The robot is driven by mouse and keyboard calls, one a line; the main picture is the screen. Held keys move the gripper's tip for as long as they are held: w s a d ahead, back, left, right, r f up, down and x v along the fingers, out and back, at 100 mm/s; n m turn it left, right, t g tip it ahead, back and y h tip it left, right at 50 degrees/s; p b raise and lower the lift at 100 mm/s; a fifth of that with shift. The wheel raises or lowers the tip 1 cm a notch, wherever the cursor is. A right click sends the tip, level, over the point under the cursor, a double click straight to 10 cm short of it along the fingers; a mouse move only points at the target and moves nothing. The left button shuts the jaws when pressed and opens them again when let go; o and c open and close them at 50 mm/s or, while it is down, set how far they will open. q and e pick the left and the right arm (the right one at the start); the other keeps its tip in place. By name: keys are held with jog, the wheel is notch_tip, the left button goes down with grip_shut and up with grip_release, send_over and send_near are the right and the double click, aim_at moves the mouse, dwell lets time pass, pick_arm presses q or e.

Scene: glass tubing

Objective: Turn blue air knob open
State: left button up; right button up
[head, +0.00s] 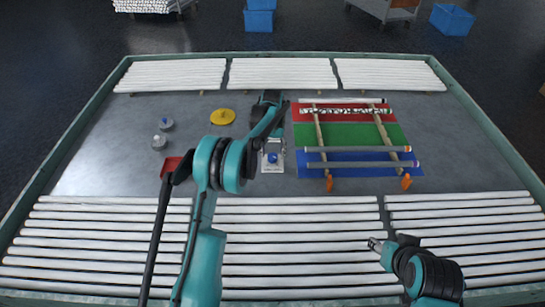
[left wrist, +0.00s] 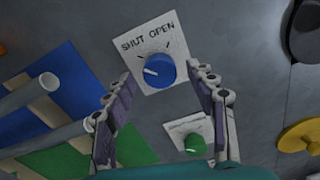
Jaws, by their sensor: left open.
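The blue air knob (left wrist: 160,70) sits on a white plate (left wrist: 134,33) marked SHUT and OPEN in the left wrist view. A pale mark on the knob points left, to the SHUT side. In the head view the blue knob (head: 272,158) is just below my left gripper (head: 271,138). In the left wrist view the left gripper (left wrist: 166,77) is open, its fingertips on either side of the knob with gaps. My right gripper (head: 377,244) is over the front tubes at lower right; its jaws are too small to read.
A green knob (left wrist: 195,144) on its own plate lies close to the blue one. A yellow disc (head: 222,116) stands to the left. A rack with tubes (head: 362,164) over red, green and blue mats stands to the right. White tubes line the table's front and back.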

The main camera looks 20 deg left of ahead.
pick_arm(q)
jog(key=shift+f, duration=0.65)
jog(key=c, duration=1.2)
jog(key=shift+o, duration=0.2)
